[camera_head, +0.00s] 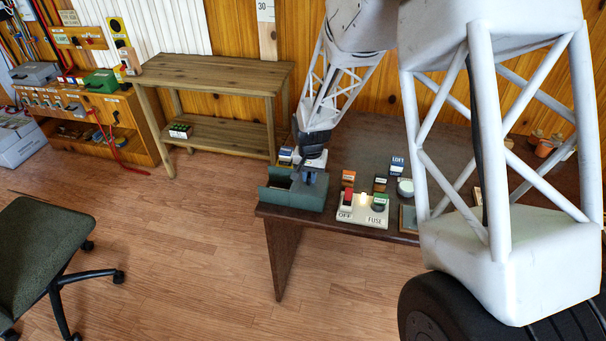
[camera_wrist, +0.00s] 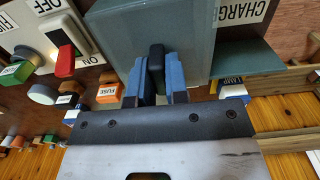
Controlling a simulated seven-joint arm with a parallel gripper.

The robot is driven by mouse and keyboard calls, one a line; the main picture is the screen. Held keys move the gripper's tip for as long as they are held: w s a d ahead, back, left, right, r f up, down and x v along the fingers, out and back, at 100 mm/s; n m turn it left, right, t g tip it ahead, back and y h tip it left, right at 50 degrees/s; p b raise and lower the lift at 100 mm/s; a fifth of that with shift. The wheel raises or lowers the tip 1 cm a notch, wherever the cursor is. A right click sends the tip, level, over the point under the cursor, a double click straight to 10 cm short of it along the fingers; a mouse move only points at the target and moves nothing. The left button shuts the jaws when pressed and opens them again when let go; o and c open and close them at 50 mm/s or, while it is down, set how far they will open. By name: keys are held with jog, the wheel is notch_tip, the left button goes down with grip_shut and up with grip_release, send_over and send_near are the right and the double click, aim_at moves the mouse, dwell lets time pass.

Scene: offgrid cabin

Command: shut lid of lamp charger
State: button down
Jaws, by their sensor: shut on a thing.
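The lamp charger is a teal-grey box (camera_head: 292,197) at the left front corner of the dark table. In the head view its top shows a dark opening, with my gripper (camera_head: 311,175) at its right end. In the wrist view a broad teal-grey panel of it (camera_wrist: 190,28) fills the top middle, beside a label reading "CHARG". My gripper (camera_wrist: 159,85) has blue fingers, closed on a small dark tab (camera_wrist: 156,65) in front of this panel. The fingers hide part of the tab. How far the lid stands open is not clear.
A white switch panel (camera_head: 362,215) marked OFF and FUSE stands just right of the charger. Several small labelled blocks, one marked LOFT (camera_head: 397,166), lie behind it. A block labelled LAMP (camera_wrist: 235,92) is near the charger. A wooden shelf bench (camera_head: 215,75) stands further left.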

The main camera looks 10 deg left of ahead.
jog(key=c, duration=1.1)
grip_release()
jog(key=shift+r, duration=3.9)
jog(key=shift+d+r, duration=0.1)
